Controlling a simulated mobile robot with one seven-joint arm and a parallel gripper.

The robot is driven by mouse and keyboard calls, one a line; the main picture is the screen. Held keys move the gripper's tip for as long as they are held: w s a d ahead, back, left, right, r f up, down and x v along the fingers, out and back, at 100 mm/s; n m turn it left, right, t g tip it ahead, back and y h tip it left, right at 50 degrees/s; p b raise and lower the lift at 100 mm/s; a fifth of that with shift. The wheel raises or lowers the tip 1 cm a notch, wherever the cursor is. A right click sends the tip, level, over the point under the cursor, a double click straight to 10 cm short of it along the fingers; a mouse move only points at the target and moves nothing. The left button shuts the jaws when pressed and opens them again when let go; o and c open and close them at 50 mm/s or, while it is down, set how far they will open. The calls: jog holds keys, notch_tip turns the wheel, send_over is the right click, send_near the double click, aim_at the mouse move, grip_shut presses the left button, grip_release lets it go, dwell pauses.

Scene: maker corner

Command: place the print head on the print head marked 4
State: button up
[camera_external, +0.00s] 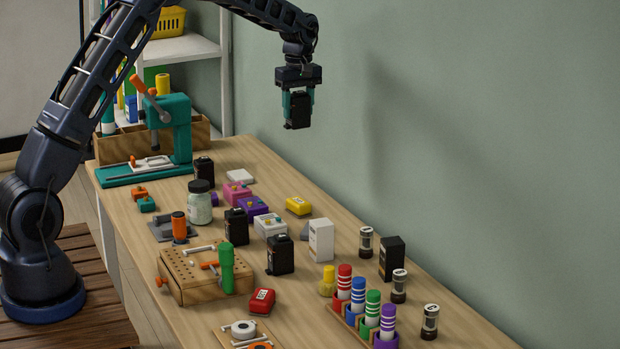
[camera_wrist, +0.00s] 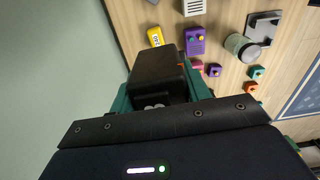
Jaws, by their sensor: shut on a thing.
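My gripper (camera_external: 299,104) is high above the back of the table, near the wall, its green fingers shut on a black print head (camera_external: 298,112). In the wrist view the held print head (camera_wrist: 157,68) fills the space between the fingers; pale round marks show on its near end. Similar black blocks stand upright on the table: one at the back (camera_external: 204,171), one in the middle (camera_external: 236,228), one nearer the front (camera_external: 280,257) and one at the right (camera_external: 392,259). I cannot read a 4 on any of them. The held one is well clear of all of them.
Around the blocks are a glass jar (camera_external: 200,204), a white box (camera_external: 321,240), a purple box (camera_external: 252,207), a yellow block (camera_external: 298,206) and a wooden pegboard (camera_external: 190,278). A teal press (camera_external: 181,130) stands at the back left. The air around my gripper is free.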

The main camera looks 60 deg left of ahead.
jog(key=s+d+r, duration=0.1)
jog(key=s+d, duration=0.3)
jog(key=d, duration=0.4)
jog(key=s+d+r, duration=0.2)
jog(key=s+d, duration=0.1)
jog(key=d, duration=0.4)
send_over(280, 238)
jog(key=shift+m, duration=0.3)
notch_tip(280, 238, down, 20)
jog(key=shift+d+r, duration=0.1)
jog(key=o, duration=1.1)
jog(key=shift+f, duration=0.2)
jog(key=shift+r, duration=0.15)
